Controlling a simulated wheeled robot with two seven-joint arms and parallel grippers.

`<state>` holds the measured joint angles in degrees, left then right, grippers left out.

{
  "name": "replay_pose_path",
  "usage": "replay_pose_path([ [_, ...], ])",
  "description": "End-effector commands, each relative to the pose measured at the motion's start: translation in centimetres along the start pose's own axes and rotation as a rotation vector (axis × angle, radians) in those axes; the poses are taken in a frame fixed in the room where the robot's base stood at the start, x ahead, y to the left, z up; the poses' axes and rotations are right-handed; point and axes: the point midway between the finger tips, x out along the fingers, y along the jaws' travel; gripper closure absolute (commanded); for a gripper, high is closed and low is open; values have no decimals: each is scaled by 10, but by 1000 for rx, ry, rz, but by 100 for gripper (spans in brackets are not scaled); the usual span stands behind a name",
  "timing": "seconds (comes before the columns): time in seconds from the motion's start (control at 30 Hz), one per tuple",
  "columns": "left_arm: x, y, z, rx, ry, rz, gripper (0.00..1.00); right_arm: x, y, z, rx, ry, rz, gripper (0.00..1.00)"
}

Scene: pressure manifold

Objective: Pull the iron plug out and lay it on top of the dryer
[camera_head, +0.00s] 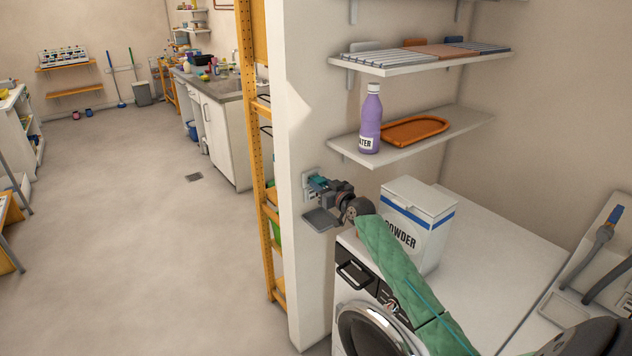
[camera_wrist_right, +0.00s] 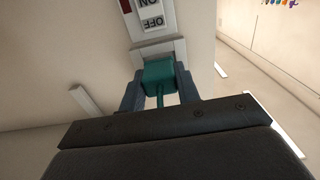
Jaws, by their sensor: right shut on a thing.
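The teal iron plug (camera_wrist_right: 158,75) is between the fingers of my right gripper in the right wrist view, with its cord running back toward the palm. In the head view my right gripper (camera_head: 322,184) is shut on the plug at the socket on the wall's end. The dryer (camera_head: 500,232), a white front-loading machine, stands to the right with a flat white top. My left gripper is not in view.
A white POWDER box (camera_head: 418,222) stands on the dryer top near my right arm; the top right of it is clear. A small grey ledge (camera_head: 321,219) is below the socket. A shelf (camera_head: 455,130) above holds a purple bottle (camera_head: 371,120) and an orange tray (camera_head: 415,131).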

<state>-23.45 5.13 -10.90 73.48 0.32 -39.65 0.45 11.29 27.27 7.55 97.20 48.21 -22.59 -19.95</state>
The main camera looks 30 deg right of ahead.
Motion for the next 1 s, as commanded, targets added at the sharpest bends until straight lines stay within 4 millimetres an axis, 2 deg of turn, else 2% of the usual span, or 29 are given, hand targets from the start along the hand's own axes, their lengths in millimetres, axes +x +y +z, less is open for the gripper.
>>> replay_pose_path([
  [0.5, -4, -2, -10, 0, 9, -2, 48, -17, 0, -1, -1, 0, 0, 100],
  [1.0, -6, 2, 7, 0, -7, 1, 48, -33, 0, -1, -1, 1, 0, 100],
])
